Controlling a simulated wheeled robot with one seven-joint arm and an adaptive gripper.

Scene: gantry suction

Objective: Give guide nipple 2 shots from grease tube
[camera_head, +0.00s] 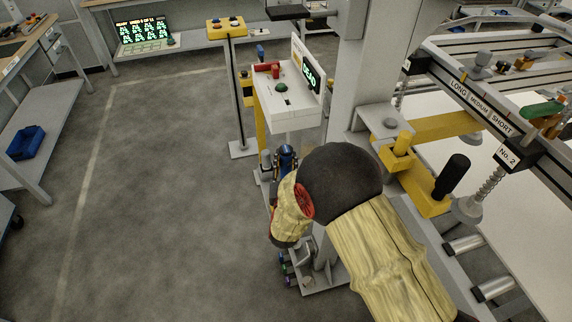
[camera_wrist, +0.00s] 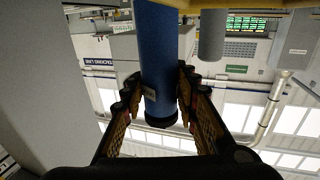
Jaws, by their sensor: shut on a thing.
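In the wrist view a blue cylinder (camera_wrist: 160,60) with a dark end, probably the grease tube, runs between the two fingers of my gripper (camera_wrist: 157,98). The fingers are shut on its sides. In the head view a small blue upright part (camera_head: 287,157) shows just past my yellow-sleeved arm; I cannot tell whether it is the same tube. My arm hides most of my gripper there. I cannot make out the guide nipple in either view.
A white control box (camera_head: 290,95) with a green button and display stands beyond my arm, beside a grey column (camera_head: 362,70). A gantry rail (camera_head: 470,98) marked LONG, MEDIUM, SHORT and a suction cup (camera_head: 467,210) are at right. The floor (camera_head: 150,200) at left is clear.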

